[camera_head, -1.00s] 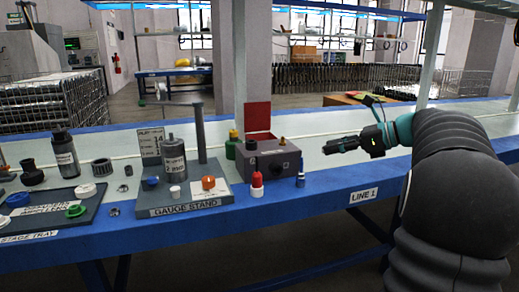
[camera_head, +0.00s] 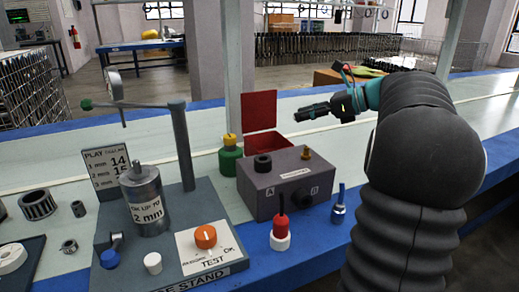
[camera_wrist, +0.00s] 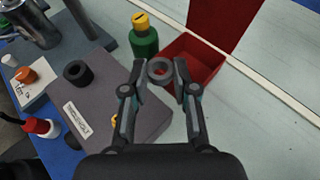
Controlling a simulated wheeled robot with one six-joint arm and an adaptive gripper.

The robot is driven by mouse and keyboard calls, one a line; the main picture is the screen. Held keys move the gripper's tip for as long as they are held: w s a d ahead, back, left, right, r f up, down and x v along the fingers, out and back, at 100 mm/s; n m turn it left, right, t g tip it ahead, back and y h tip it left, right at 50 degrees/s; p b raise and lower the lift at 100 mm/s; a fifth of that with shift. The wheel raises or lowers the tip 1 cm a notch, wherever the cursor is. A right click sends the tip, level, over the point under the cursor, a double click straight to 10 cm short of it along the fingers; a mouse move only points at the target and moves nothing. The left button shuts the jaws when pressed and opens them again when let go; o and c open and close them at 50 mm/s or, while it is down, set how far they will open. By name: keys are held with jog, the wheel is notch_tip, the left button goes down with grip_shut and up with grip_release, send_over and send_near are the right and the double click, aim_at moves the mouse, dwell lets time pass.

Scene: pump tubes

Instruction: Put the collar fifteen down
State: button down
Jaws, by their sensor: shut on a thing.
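My gripper (camera_head: 313,111) is shut on a small grey ring-shaped collar (camera_wrist: 160,70), which sits between the fingertips (camera_wrist: 160,78) in the wrist view. No number on it can be read. In the head view my gripper is raised above the grey box, to the right of the red lid, and the collar cannot be made out there. In the wrist view the collar appears in front of the open red bin (camera_wrist: 207,62), apart from the bench. A sign (camera_head: 110,170) on the gauge stand (camera_head: 180,205) lists play against collars 14 and 15.
The grey box (camera_head: 285,185) carries a black ring (camera_head: 262,162) and a brass knob (camera_head: 306,153). Near it stand a green bottle (camera_head: 230,160), a red-and-white bottle (camera_head: 280,234) and a blue-topped piece (camera_head: 338,208). The stand holds a metal cylinder (camera_head: 144,195).

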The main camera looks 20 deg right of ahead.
jog(key=shift+w+a+f+b, duration=0.45)
jog(key=shift+w+a+f, duration=0.2)
jog(key=shift+w+f, duration=1.25)
jog(key=shift+w+a+f+b, duration=0.45)
jog(key=shift+w+a+f, duration=0.15)
jog(key=shift+w+f, duration=1.25)
jog(key=shift+w+a+f+b, duration=0.45)
jog(key=shift+w+a+f, duration=0.2)
jog(key=shift+w+f, duration=1.25)
jog(key=shift+w+f, duration=0.1)
jog(key=shift+f, duration=0.35)
jog(key=c, duration=0.9)
grip_release()
jog(key=shift+r, duration=0.1)
